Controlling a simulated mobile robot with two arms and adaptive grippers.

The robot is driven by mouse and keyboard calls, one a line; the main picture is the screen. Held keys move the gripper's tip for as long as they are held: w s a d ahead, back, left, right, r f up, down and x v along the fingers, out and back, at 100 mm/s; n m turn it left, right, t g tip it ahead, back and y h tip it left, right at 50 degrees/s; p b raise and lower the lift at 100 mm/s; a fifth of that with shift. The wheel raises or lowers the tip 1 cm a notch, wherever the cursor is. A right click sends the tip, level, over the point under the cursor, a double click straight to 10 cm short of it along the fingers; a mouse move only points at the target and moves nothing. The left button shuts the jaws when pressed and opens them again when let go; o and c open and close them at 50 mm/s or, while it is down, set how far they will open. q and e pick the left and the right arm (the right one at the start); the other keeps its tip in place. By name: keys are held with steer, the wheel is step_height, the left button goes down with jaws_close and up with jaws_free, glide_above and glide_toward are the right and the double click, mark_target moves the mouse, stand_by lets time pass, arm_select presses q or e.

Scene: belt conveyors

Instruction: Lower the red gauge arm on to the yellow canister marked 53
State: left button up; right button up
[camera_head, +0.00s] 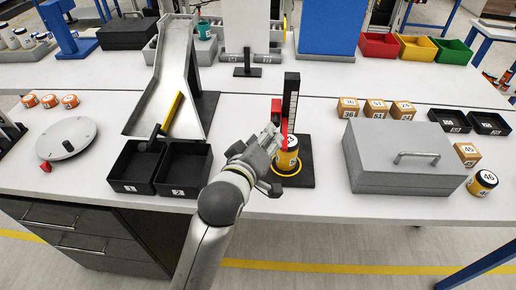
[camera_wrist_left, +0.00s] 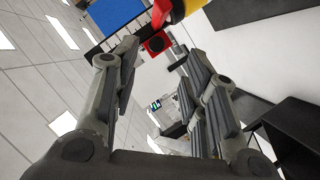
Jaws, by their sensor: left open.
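A yellow and black canister (camera_head: 287,164) stands on the black base (camera_head: 303,181) of the height gauge. Its label shows a 3; the digit before it is hidden. The gauge's upright scale (camera_head: 292,98) rises behind it, and the red gauge arm (camera_head: 284,132) is at the canister's top; I cannot tell whether they touch. My left gripper (camera_head: 272,152) is open beside the canister, just left of the gauge arm. In the left wrist view, a red block (camera_wrist_left: 156,44) shows between the open fingertips, with the canister (camera_wrist_left: 193,7) at the top edge. My right gripper is not in view.
Two black bins (camera_head: 137,187) and a metal chute (camera_head: 172,75) stand left of the gauge. A grey lidded box (camera_head: 400,178) stands to the right, beside a canister marked 46 (camera_head: 481,183). Several small tan boxes (camera_head: 376,115) sit behind the grey box.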

arm_select(q)
steer(key=v, duration=0.4)
steer(key=shift+s+a, duration=0.15)
steer(key=shift+s, duration=0.05)
stand_by(0.4)
